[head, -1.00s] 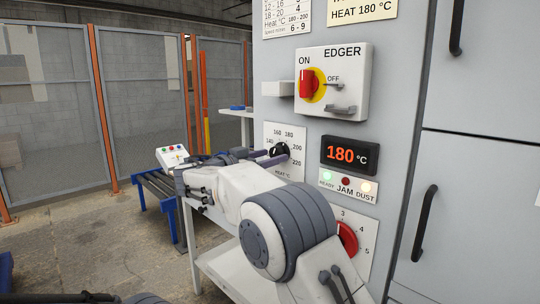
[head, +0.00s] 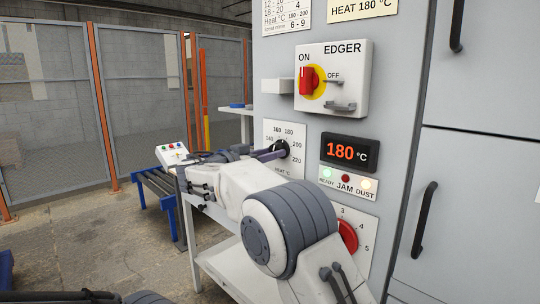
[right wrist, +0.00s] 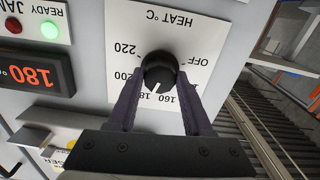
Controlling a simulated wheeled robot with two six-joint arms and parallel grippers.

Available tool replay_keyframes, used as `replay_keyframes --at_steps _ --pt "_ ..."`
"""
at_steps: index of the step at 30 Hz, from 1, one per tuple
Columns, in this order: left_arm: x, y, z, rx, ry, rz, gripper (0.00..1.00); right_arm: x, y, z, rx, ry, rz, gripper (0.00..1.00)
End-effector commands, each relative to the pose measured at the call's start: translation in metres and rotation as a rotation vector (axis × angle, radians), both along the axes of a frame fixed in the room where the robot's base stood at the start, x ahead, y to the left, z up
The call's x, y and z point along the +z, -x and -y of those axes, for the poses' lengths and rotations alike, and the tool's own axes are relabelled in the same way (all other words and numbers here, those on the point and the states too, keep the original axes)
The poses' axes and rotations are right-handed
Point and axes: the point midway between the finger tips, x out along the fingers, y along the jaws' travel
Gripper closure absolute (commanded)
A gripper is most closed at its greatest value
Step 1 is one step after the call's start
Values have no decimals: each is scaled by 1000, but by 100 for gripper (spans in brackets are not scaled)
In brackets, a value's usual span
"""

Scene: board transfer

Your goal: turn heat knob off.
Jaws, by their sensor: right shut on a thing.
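The black heat knob (head: 281,148) sits on a white dial plate marked HEAT °C on the grey machine front. OFF is printed at the right there. My left gripper is out of view.
The display (head: 347,151) reads 180 °C, with READY and DUST lamps lit below. The EDGER switch (head: 309,81) is above the dial. A red knob (head: 348,236) is below, partly behind my right arm. A roller conveyor (head: 160,190) stands at the left.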

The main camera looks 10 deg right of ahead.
Motion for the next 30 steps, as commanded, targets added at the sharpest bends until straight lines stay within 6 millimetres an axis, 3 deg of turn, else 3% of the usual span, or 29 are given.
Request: replay_keyframes --at_steps 14,30 --pt "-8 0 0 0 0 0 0 0 1 0 -1 237 -328 100" --pt "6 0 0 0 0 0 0 3 2 1 -1 539 -744 100"
